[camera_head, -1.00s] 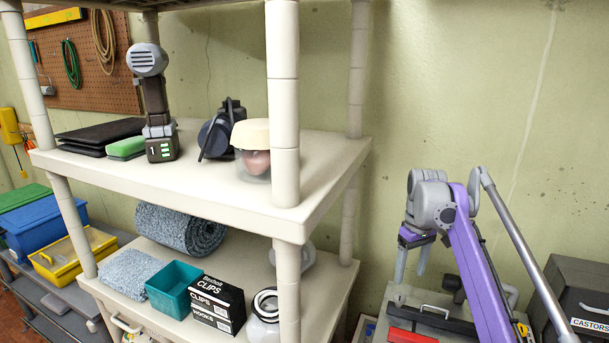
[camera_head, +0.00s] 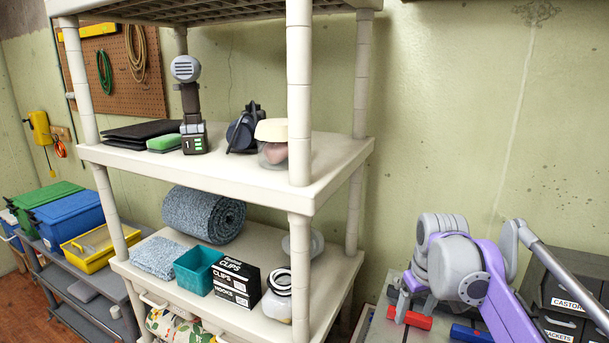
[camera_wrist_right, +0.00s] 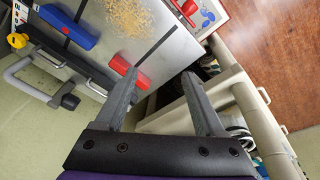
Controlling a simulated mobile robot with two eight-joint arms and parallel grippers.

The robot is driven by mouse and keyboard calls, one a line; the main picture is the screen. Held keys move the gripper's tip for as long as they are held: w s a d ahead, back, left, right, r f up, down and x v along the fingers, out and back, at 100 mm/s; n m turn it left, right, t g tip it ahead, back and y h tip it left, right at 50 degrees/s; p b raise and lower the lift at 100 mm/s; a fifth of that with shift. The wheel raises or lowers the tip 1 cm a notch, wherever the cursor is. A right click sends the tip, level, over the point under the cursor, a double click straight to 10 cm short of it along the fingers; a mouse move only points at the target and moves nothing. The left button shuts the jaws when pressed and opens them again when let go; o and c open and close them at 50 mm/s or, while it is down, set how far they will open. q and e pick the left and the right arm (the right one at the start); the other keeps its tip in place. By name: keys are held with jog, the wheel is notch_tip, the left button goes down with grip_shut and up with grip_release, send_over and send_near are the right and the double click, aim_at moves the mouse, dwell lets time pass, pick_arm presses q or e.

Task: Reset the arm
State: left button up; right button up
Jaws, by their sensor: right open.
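My right arm, purple and grey, comes in from the lower right in the head view. Its right gripper (camera_head: 415,308) points down beside the shelf unit, over the bench at the lower right. In the right wrist view the two grey fingers of the right gripper (camera_wrist_right: 166,95) stand wide apart with nothing between them. Beyond the fingers are the grey bench top (camera_wrist_right: 165,50) and the cream shelf frame. My left gripper does not show in the head view.
Red (camera_head: 409,317) and blue (camera_head: 470,333) blocks lie on the bench. Black bins (camera_head: 570,290) stand at right.

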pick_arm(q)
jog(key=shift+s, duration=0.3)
pick_arm(e)
jog(key=s+a+f+m+t, duration=0.1)
jog(key=s+a+f+t, duration=0.1)
jog(key=s+f, duration=0.6)
jog(key=s+a+f+m+t, duration=0.1)
jog(key=s+a+f+t, duration=0.1)
jog(key=s+f, duration=0.6)
jog(key=s+a, duration=0.1)
jog(key=s, duration=0.4)
jog(key=shift+s+a+m, duration=0.25)
jog(key=shift+m, duration=0.05)
